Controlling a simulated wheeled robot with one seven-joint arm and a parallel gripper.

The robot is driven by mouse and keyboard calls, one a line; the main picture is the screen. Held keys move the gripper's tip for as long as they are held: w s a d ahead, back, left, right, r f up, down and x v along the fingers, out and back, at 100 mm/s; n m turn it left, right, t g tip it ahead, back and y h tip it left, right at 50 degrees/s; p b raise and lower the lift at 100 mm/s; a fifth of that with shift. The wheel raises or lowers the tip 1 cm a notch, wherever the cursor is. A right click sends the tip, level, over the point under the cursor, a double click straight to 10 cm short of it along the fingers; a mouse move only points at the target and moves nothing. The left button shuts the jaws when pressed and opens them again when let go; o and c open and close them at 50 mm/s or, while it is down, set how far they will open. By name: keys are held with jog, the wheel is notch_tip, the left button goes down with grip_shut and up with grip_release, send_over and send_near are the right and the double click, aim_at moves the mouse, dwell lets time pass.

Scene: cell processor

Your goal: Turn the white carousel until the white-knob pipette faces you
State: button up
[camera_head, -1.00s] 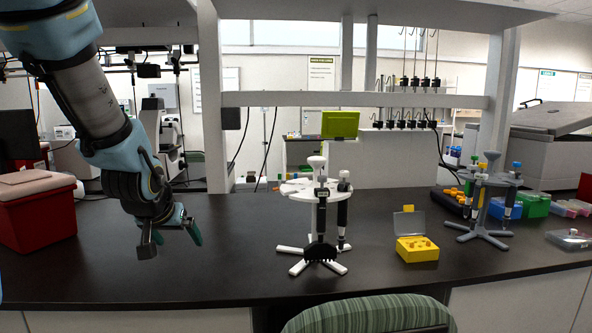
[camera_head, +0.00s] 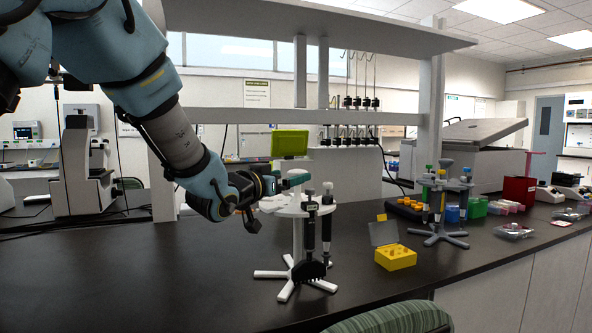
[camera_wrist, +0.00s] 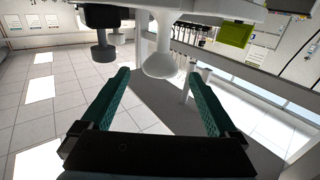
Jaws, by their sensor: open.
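The white carousel (camera_head: 297,239) stands upright on the black bench, on splayed white legs. Two dark pipettes hang on its right side in the head view: a dark-knobbed front pipette (camera_head: 310,234) and, just right of it, one with a pale knob that looks white (camera_head: 327,187). My gripper (camera_head: 274,202) is at the carousel's top, on its left side, with teal fingers spread. In the wrist view my open gripper (camera_wrist: 159,75) has the carousel's pale centre knob (camera_wrist: 160,62) at the gap between its fingertips, apparently untouched. The carousel's far side is hidden.
A yellow open-lidded box (camera_head: 396,257) sits right of the carousel. A grey carousel (camera_head: 440,232) with colored-knob pipettes stands farther right, near several racks. A green-backed screen (camera_head: 290,143) is behind. A green striped chair (camera_head: 385,320) is in front.

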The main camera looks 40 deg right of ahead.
jog(key=p+x, duration=0.1)
jog(key=x, duration=0.4)
grip_shut()
dwell(0.8)
